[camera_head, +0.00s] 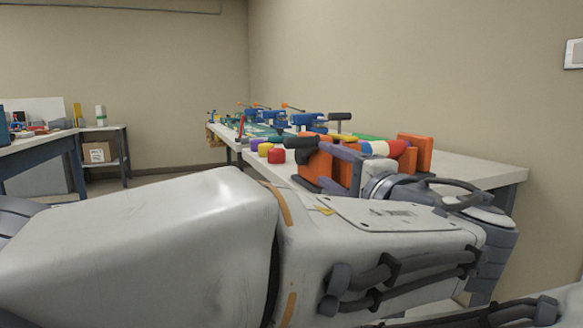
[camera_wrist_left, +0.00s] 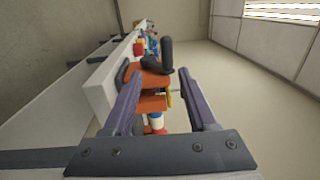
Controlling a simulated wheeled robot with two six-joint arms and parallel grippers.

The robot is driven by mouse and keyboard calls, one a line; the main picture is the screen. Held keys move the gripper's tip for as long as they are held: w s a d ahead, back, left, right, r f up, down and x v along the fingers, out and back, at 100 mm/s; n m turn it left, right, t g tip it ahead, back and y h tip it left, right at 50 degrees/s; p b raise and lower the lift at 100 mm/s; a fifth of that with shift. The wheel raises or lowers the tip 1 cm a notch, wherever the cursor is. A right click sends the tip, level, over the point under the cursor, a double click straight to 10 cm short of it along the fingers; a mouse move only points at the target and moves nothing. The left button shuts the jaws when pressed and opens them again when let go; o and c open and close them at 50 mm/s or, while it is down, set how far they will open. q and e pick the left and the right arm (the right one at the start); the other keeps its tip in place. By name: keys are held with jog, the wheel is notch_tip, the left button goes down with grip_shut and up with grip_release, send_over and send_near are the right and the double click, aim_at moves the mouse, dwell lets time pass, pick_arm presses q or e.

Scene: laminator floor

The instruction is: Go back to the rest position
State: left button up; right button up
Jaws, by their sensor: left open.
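My left arm (camera_head: 370,235) fills the lower part of the head view, reaching from the left toward the bench at the right. My left gripper (camera_head: 338,172) is partly hidden behind its own wrist, close to an orange holder. In the left wrist view my left gripper (camera_wrist_left: 160,74) has its two purple-grey fingers spread wide. Orange parts (camera_wrist_left: 152,78) and a dark handle (camera_wrist_left: 158,60) show between and beyond the fingers. I see nothing clasped, and cannot tell whether a finger touches the holder. My right gripper is not in view.
The long white bench (camera_head: 478,172) runs along the right wall. It carries orange holders (camera_head: 416,150), a red block (camera_head: 276,156) and blue clamps (camera_head: 306,119). A second table (camera_head: 38,139) and a shelf with a cardboard box (camera_head: 99,152) stand at the left.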

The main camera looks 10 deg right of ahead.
pick_arm(q)
jog(key=w+a+f+n+g, duration=0.1)
jog(key=w+a+f+g, duration=0.1)
jog(key=a+f+g, duration=0.55)
jog(key=w+a+f+n+g, duration=0.1)
jog(key=w+a+f+g, duration=0.1)
jog(key=a+f, duration=0.95)
jog(key=s+a+f+n+g+h, duration=0.2)
jog(key=s+a+f+n, duration=0.2)
jog(key=f, duration=0.3)
jog(key=s+a+f+n+g+h, duration=0.25)
jog(key=s+f+n, duration=0.25)
jog(key=f, duration=0.3)
jog(key=s+a+f+n+g+h, duration=0.1)
jog(key=s+a+f+n, duration=0.3)
jog(key=f, duration=0.3)
jog(key=s+d+r+m+g+p, duration=0.3)
jog(key=s+d+r+m+p, duration=0.35)
jog(key=s+d+r, duration=0.65)
notch_tip(320, 180, up, 37)
jog(key=p, duration=3.7)
jog(key=shift+s+d+f+m+h, duration=0.15)
jog(key=shift+s+d+m+h, duration=0.15)
jog(key=shift+m+h, duration=0.15)
